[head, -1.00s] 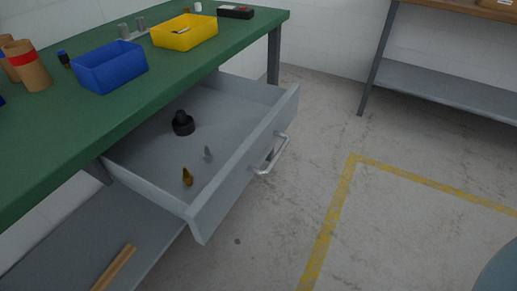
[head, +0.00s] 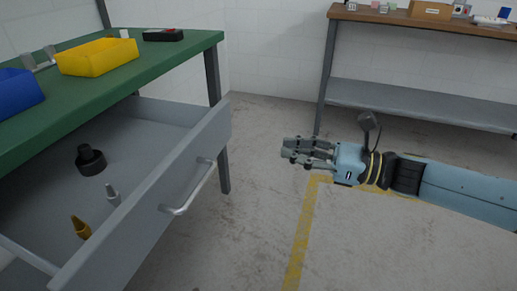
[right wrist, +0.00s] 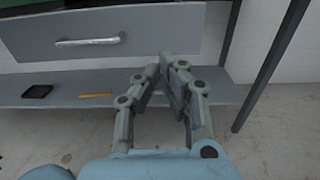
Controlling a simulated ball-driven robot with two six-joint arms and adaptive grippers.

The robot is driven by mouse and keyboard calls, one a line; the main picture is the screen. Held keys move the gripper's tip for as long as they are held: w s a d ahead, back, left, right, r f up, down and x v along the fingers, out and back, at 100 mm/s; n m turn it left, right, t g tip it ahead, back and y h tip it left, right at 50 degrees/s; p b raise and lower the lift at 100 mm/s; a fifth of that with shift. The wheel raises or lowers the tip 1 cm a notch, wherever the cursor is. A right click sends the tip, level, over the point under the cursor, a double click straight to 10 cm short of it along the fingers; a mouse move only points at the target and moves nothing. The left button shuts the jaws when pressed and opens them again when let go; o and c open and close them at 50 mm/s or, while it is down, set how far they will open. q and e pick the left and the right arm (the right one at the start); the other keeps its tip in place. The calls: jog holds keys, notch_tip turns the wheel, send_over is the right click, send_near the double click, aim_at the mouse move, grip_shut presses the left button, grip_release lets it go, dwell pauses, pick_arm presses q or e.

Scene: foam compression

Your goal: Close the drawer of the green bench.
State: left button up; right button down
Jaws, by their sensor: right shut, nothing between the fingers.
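The grey drawer (head: 150,190) of the green bench (head: 130,72) stands pulled out, its silver bar handle (head: 190,188) on the front. Inside lie a black round part (head: 90,160), a grey pointed piece (head: 113,194) and a brass-coloured pointed piece (head: 80,226). My right gripper (head: 290,152) is shut and empty, in the air to the right of the drawer front and apart from it. In the right wrist view the gripper (right wrist: 165,62) points toward the bench, with the handle (right wrist: 90,42) up and to its left. My left gripper is out of view.
A yellow bin (head: 98,62), a blue bin (head: 15,92) and a black device (head: 163,35) sit on the bench top. A bench leg (head: 222,170) stands beyond the drawer. A second bench (head: 400,18) is at the back right. The floor between is clear.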

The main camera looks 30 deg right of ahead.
jog(key=p, duration=0.1)
send_near(215, 138)
jog(key=x, duration=0.6)
jog(key=shift+w+r, duration=0.1)
jog(key=shift+w, duration=0.2)
jog(key=shift+w+a, duration=0.35)
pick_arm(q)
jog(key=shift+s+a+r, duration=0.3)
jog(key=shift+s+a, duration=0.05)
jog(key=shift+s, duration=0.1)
